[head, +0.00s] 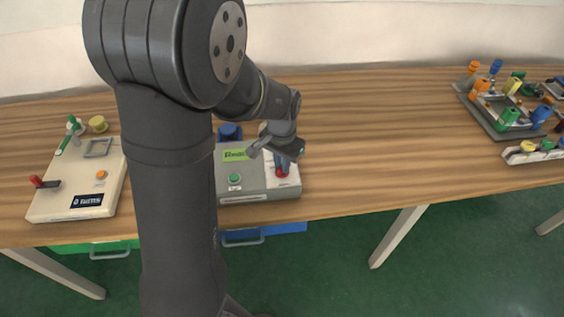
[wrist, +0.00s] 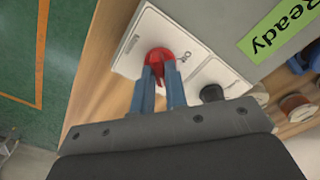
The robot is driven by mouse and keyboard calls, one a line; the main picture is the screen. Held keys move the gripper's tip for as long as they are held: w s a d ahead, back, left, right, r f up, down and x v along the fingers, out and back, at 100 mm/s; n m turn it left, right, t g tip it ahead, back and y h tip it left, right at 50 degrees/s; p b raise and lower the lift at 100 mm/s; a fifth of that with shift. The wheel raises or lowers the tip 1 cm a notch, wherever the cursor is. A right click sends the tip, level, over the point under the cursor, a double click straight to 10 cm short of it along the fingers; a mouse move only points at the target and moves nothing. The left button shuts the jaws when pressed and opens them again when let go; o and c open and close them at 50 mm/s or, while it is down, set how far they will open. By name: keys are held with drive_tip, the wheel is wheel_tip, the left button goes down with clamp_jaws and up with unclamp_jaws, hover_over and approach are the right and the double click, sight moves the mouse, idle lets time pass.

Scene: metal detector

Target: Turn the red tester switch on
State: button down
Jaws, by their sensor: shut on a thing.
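The red tester switch (head: 282,172) is a red knob on the white panel at the right side of a grey tester box (head: 256,196). The box also carries a green button (head: 234,178) and a green "Ready" label (head: 236,155). My gripper (head: 283,164) is over the box, pointing down at the red switch. In the wrist view the two blue-grey fingers (wrist: 160,80) are shut on the red switch (wrist: 158,58), which shows between and beyond their tips. The fingers hide part of the knob, and I cannot read its on or off setting.
A beige device (head: 80,205) with a red-tipped lever (head: 37,182) stands at the left. A dark tray (head: 484,118) with several coloured parts is at the far right. The wooden table (head: 380,150) is clear between box and tray.

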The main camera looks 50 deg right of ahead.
drive_tip(key=shift+m, duration=0.5)
drive_tip(key=c, duration=1.4)
unclamp_jaws()
drive_tip(key=shift+c, duration=0.2)
wheel_tip(320, 180, up, 18)
drive_tip(key=shift+f, duration=0.2)
drive_tip(key=shift+f, duration=0.15)
wheel_tip(320, 180, down, 17)
drive_tip(key=shift+f, duration=0.15)
